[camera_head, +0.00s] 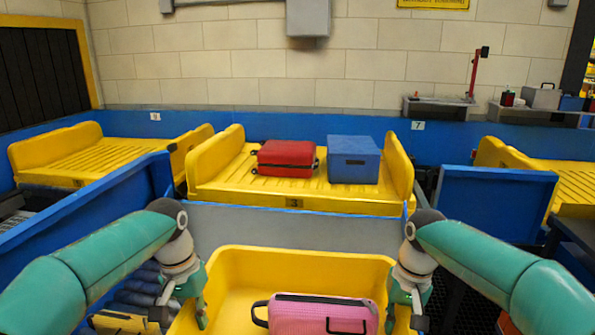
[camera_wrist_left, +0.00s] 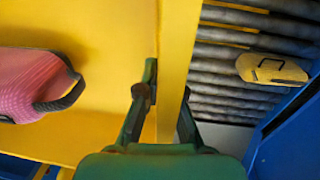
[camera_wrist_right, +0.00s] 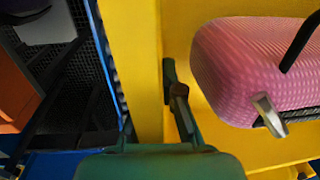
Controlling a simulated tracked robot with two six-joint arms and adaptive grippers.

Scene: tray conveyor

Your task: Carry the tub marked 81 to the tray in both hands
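The yellow tub (camera_head: 300,258) is low in the head view, with a pink suitcase (camera_head: 318,314) inside. No number 81 shows on the sides I see. My left gripper (camera_head: 186,304) is at its left wall; in the left wrist view, my left fingers (camera_wrist_left: 168,95) straddle and close on that wall (camera_wrist_left: 171,60). My right gripper (camera_head: 404,306) is at the right wall; in the right wrist view, the inner finger presses against the wall (camera_wrist_right: 143,70), and the outer one is mostly hidden. The yellow tray marked 3 (camera_head: 230,197) is beyond, holding a red suitcase (camera_head: 286,158) and a blue box (camera_head: 353,160).
A grey panel (camera_head: 300,226) stands between tub and tray 3. Other yellow trays lie at left (camera_head: 60,165) and right (camera_head: 575,185). A small yellow case (camera_wrist_left: 272,69) lies on rollers (camera_wrist_left: 225,85) left of the tub. Blue walls (camera_head: 497,200) flank the lanes.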

